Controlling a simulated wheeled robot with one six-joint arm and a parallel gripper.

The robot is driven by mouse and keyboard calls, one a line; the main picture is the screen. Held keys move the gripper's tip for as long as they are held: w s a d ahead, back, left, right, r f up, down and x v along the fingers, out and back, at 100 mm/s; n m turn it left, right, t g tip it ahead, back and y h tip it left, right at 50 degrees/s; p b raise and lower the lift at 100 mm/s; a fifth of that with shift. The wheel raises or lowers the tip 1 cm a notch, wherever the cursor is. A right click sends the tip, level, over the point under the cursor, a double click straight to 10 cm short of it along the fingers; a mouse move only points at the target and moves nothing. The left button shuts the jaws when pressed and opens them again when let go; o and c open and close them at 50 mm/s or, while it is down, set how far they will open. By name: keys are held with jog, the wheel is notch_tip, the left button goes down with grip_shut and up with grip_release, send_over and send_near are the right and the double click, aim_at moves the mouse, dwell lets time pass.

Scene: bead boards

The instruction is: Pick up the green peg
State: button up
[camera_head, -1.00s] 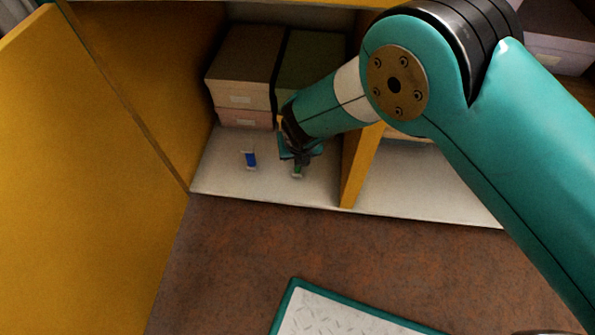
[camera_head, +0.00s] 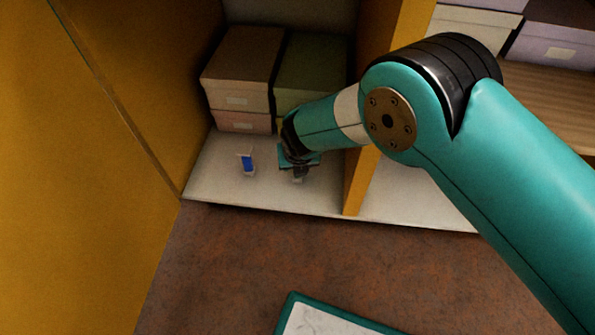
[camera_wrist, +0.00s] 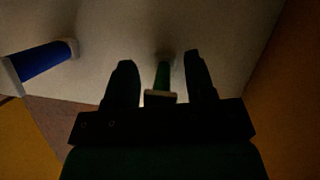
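The green peg (camera_wrist: 162,76) stands on the white cabinet shelf (camera_wrist: 215,40) in the wrist view, with pale ends. It lies between the two dark fingers of my gripper (camera_wrist: 160,80), with a gap on each side. My gripper is open around it. In the head view, my gripper (camera_head: 299,168) is low over the shelf. It hides most of the peg there; only a pale end (camera_head: 298,180) shows below it.
A blue peg (camera_head: 247,163) with white ends stands to the left on the shelf. Stacked boxes (camera_head: 238,90) stand behind. A yellow divider (camera_head: 357,182) is close on the right. A yellow door panel (camera_head: 80,180) is at the left. A teal-rimmed board (camera_head: 289,310) lies in front.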

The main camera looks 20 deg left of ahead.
jog(key=c, duration=0.8)
jog(key=shift+r, duration=0.1)
